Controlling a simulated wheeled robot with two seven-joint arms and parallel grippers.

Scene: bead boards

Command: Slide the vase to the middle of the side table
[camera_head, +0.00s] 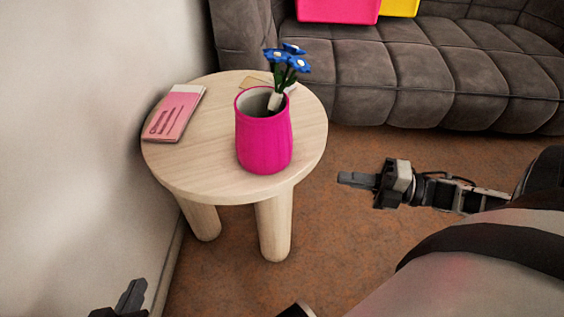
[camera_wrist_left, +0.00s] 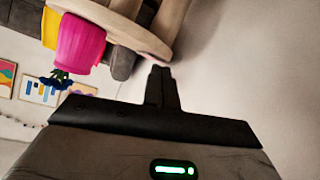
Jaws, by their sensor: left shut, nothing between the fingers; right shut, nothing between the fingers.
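The bright pink vase (camera_head: 264,142) stands upright on the round pale wooden side table (camera_head: 205,165), towards its front right edge. Blue flowers (camera_head: 288,60) stick out of it. In the left wrist view, the vase (camera_wrist_left: 80,42) and the table (camera_wrist_left: 125,28) show turned over at the upper left. My left gripper (camera_head: 134,292) is shut and empty at the bottom left, in front of the table and apart from it; its shut fingers (camera_wrist_left: 160,85) show in the left wrist view. My right gripper (camera_head: 352,179) is shut and empty, to the right of the table, apart from the vase.
A pink booklet (camera_head: 175,113) lies on the table's left side. A small flat tan item (camera_head: 255,82) lies behind the vase. A wall (camera_head: 80,130) stands close on the left. A grey sofa (camera_head: 430,75) with pink and yellow cushions is behind.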

